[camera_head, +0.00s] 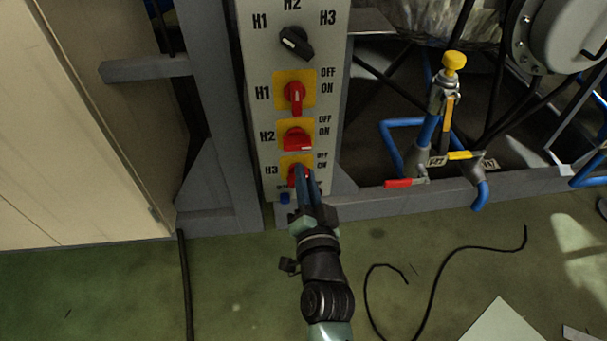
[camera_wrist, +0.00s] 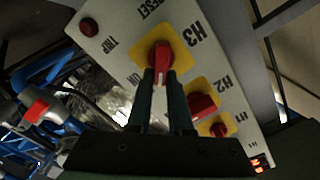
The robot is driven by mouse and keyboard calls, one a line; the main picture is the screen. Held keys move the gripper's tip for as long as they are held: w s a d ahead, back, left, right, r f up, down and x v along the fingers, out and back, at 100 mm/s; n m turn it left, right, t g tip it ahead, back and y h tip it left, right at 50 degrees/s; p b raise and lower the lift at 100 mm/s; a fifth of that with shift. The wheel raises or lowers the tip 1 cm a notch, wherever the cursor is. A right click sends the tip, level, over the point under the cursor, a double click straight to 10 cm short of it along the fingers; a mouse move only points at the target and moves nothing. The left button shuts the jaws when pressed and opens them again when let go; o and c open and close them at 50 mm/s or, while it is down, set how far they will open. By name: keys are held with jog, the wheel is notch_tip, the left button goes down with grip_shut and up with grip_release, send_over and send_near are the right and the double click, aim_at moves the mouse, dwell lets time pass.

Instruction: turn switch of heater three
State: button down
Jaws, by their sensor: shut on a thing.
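The H3 switch is a red rotary knob (camera_wrist: 162,58) on a yellow square plate, low on the grey control panel (camera_head: 265,130). It also shows in the head view, with its red top (camera_head: 295,172) partly covered by my gripper. My gripper (camera_wrist: 161,76) is shut on the red H3 knob, one finger on each side of it. In the head view my gripper (camera_head: 303,180) reaches up to the panel from below. In the wrist view the knob's handle lies along the line of the fingers.
Above H3 are the red H2 knob (camera_head: 297,138), the red H1 knob (camera_head: 295,97) and a black selector (camera_head: 296,41). A blue pipe with a yellow-topped valve (camera_head: 453,62) stands to the right. Black cable (camera_head: 437,277) lies on the green floor.

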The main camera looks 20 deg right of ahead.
jog(key=shift+s+d+f+m, duration=0.1)
jog(key=shift+f+m, duration=0.15)
jog(key=shift+m, duration=1.3)
jog(key=shift+w+d+f+m, duration=0.1)
jog(key=shift+f+m, duration=0.1)
jog(key=shift+m, duration=1.3)
jog(key=shift+s+d+f+m, duration=0.1)
jog(key=shift+f+m, duration=0.15)
jog(key=shift+m, duration=1.3)
jog(key=c, duration=0.8)
grip_release()
jog(key=shift+s+a, duration=0.1)
jog(key=v, duration=1.2)
jog(key=shift+s+a+r, duration=0.1)
jog(key=shift+s, duration=0.3)
